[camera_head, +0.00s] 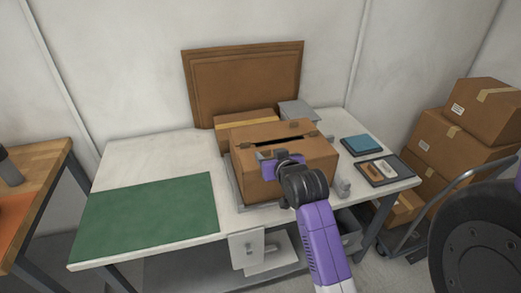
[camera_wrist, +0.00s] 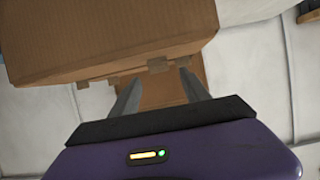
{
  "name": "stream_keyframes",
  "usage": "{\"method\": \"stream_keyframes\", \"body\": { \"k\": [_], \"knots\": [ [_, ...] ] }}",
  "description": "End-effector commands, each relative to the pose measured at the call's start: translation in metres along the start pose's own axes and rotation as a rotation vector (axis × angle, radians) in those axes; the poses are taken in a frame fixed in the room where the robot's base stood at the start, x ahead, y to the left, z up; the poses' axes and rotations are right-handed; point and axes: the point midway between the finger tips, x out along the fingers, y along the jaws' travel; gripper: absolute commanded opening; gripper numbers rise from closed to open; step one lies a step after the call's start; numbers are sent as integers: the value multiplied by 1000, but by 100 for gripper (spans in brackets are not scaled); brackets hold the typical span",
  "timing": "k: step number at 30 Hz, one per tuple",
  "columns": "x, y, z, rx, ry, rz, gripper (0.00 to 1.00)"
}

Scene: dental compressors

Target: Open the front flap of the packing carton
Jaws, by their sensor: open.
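The brown packing carton (camera_head: 312,158) stands on the white table. A narrow dark gap crosses its top between the flaps, with small tabs near the gap's ends. The carton (camera_wrist: 110,35) fills the upper left of the wrist view. My gripper (camera_head: 275,156) is at the carton's front top edge in the head view and hides part of the front flap. In the wrist view my gripper (camera_wrist: 160,77) is open, its two fingers apart near the carton's edge and tabs. A brown cardboard strip shows between the fingers; I cannot tell whether they touch it.
A green mat (camera_head: 150,215) covers the table's left front. Flat cardboard sheets (camera_head: 245,80) lean on the wall behind. A blue item (camera_head: 361,145) and a dark tray (camera_head: 399,169) lie to the right. Stacked boxes (camera_head: 450,140) on a cart stand beyond the table's right end.

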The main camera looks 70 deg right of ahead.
Motion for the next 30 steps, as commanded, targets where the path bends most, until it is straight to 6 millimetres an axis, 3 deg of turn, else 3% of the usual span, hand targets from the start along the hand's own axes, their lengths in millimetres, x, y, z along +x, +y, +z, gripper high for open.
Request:
{"method": "stream_keyframes", "body": {
  "k": [6,12,23,30],
  "knots": [
    [34,0,-2,-2,0,1,55],
    [54,0,-1,0,1,0,55],
    [59,0,0,0,2,0,55],
    [59,0,0,-1,2,0,7]
  ]
}}
